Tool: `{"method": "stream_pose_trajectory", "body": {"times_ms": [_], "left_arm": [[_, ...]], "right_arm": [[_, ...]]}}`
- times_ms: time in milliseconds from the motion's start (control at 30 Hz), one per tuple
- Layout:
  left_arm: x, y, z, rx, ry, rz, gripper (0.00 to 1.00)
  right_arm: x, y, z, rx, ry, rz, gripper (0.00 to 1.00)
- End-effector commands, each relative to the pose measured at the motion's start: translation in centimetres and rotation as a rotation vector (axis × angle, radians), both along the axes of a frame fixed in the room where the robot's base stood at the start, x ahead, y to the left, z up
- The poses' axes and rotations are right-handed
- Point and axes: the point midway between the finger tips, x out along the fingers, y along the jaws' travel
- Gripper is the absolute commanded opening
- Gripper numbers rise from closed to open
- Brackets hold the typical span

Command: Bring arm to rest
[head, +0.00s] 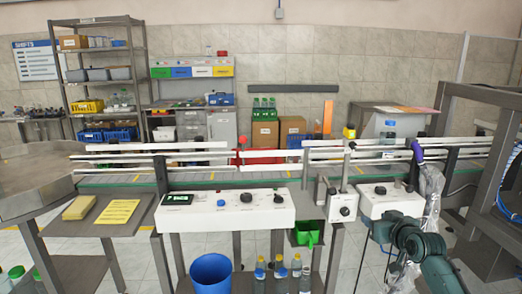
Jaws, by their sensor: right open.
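My right arm (420,245) comes in from the lower right, teal and partly wrapped in clear plastic. It reaches up in front of the right end of the conveyor line. My right gripper (417,150) is small in the picture, near the purple part by the white rails. It is open, and I see nothing held in it. Its fingers are hard to make out against the rails and plastic. My left arm and gripper are not in view.
The conveyor (215,184) with white rails crosses the view. A control box (225,210) sits at its front. Below are a blue bin (211,273) and several capped bottles (281,272). A dark metal frame (485,92) stands close on the right.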

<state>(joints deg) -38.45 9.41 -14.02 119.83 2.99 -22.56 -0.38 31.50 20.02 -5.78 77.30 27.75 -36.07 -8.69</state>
Motion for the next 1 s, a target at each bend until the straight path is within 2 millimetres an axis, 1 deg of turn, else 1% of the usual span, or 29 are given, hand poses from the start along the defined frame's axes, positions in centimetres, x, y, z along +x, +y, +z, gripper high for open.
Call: {"method": "stream_pose_trajectory", "body": {"times_ms": [33,100,267,300,333,400,467,500,567,600,667,700,767,800,867,900,967,1000], "left_arm": [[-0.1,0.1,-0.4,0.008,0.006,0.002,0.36],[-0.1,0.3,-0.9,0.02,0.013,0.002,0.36],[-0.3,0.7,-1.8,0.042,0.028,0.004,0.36],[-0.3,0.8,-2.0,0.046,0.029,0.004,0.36],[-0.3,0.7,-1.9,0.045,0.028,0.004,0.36],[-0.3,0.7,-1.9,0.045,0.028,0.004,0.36],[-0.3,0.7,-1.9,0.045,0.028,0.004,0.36],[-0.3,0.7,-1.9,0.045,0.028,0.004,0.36],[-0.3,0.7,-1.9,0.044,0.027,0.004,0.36],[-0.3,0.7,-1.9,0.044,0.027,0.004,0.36],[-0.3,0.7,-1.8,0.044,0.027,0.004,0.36],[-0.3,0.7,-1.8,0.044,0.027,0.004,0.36],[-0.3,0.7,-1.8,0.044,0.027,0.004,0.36],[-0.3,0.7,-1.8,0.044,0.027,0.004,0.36],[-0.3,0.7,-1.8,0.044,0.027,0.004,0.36],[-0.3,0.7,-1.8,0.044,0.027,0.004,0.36],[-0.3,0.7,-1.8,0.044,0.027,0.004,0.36],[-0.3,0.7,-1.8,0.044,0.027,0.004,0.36]], "right_arm": [[0.3,-1.0,0.8,-0.055,-0.044,-0.036,0.45],[0.6,-2.1,1.9,-0.127,-0.104,-0.079,0.45],[0.9,-3.7,4.5,-0.284,-0.237,-0.141,0.45],[0.6,-3.6,4.3,-0.31,-0.252,-0.14,0.45],[-0.1,-2.7,2.5,-0.302,-0.228,-0.124,0.45],[-1.6,-1.3,-0.1,-0.294,-0.198,-0.096,0.45],[-2.9,-0.1,-2.2,-0.288,-0.173,-0.073,0.45],[-4.0,0.7,-3.7,-0.283,-0.155,-0.057,0.45],[-5.7,2.1,-6.0,-0.274,-0.126,-0.032,0.45],[-7.1,3.0,-7.6,-0.266,-0.104,-0.014,0.45],[-9.5,4.7,-10.1,-0.25,-0.069,0.015,0.45],[-11.4,5.8,-11.8,-0.238,-0.044,0.035,0.45],[-14.7,7.6,-14.3,-0.213,0.0,0.065,0.45],[-17.0,8.8,-15.8,-0.195,0.028,0.085,0.45],[-20.8,10.7,-17.8,-0.164,0.074,0.112,0.45],[-23.3,11.8,-18.9,-0.141,0.104,0.128,0.45],[-27.0,13.3,-20.2,-0.108,0.148,0.146,0.45],[-29.3,14.3,-20.7,-0.085,0.174,0.156,0.45]]}}
